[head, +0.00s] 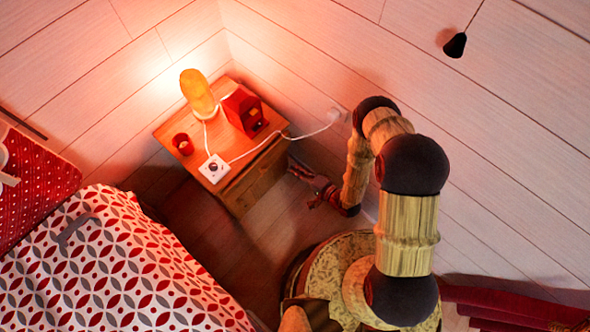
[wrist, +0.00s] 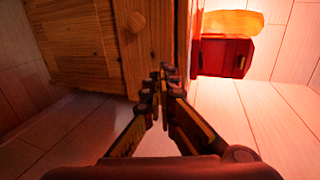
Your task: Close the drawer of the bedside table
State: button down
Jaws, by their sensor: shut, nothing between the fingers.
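The wooden bedside table (head: 228,193) stands in the corner by the bed. In the wrist view its drawer front (wrist: 152,52) shows near the top middle, with a round wooden knob (wrist: 137,22). I cannot tell how far the drawer stands out. My gripper (head: 293,168) is just right of the table's front in the head view. In the wrist view my gripper (wrist: 163,72) is shut and empty, its fingertips in front of the drawer face near its edge. Whether they touch it is unclear.
A glowing lamp (head: 198,93), a red lantern (head: 243,112), a red candle cup (head: 182,144) and a white socket block (head: 213,169) stand on the tabletop. A white cord (head: 262,145) runs to the wall. The patterned bed (head: 110,265) is at left.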

aim_at(270, 152)
jog(key=b+x, duration=0.1)
jog(key=x, duration=0.2)
jog(key=b+x, duration=0.1)
jog(key=x, duration=0.6)
jog(key=shift+w+a+r+b, duration=0.1)
jog(key=shift+r+b, duration=0.2)
jog(key=shift+b, duration=0.1)
jog(key=shift+w+a, duration=0.3)
jog(key=shift+a, duration=0.05)
jog(key=shift+w+a+b, duration=0.55)
jog(key=shift+w+a, duration=0.45)
jog(key=shift+a, duration=0.2)
jog(key=shift+d, duration=0.1)
